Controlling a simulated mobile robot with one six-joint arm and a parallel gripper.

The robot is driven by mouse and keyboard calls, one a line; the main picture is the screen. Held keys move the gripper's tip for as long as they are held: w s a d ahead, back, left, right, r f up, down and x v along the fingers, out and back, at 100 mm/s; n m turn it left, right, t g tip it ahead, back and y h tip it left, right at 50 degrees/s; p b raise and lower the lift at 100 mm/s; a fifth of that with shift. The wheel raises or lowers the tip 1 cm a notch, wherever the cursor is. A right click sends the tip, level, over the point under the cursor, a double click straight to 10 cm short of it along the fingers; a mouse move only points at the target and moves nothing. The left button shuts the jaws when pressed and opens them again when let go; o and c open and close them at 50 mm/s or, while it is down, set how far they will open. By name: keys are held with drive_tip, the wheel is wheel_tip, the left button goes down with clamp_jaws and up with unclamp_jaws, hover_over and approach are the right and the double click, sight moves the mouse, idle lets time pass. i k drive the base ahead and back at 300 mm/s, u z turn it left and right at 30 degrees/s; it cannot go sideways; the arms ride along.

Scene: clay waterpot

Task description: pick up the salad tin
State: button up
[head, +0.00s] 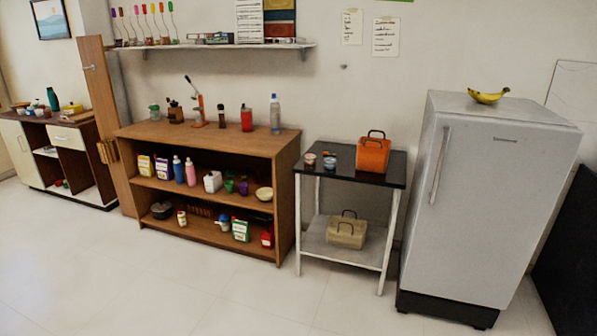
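I cannot tell for certain which item is the salad tin. A small round container (309,159) sits at the left of the dark-topped side table (345,178). A second small container (329,161), with blue on top, stands just right of it. A small upright can-like item (181,218) stands on the lowest shelf of the wooden shelf unit (208,139). All are too small for their labels to be read. My gripper does not show in the head view.
An orange basket (373,156) stands on the side table, a beige one (347,230) below. A grey fridge (478,205) with bananas (488,96) on top stands right. Bottles and boxes fill the shelf unit. A second cabinet (20,150) stands far left. The front floor (200,295) is clear.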

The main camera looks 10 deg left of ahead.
sight(330, 162)
drive_tip(key=u, duration=0.3)
drive_tip(key=k, duration=0.95)
drive_tip(key=u, duration=0.65)
drive_tip(key=i, duration=1.45)
drive_tip(key=z, duration=0.5)
drive_tip(key=i, duration=0.5)
drive_tip(key=z, duration=0.2)
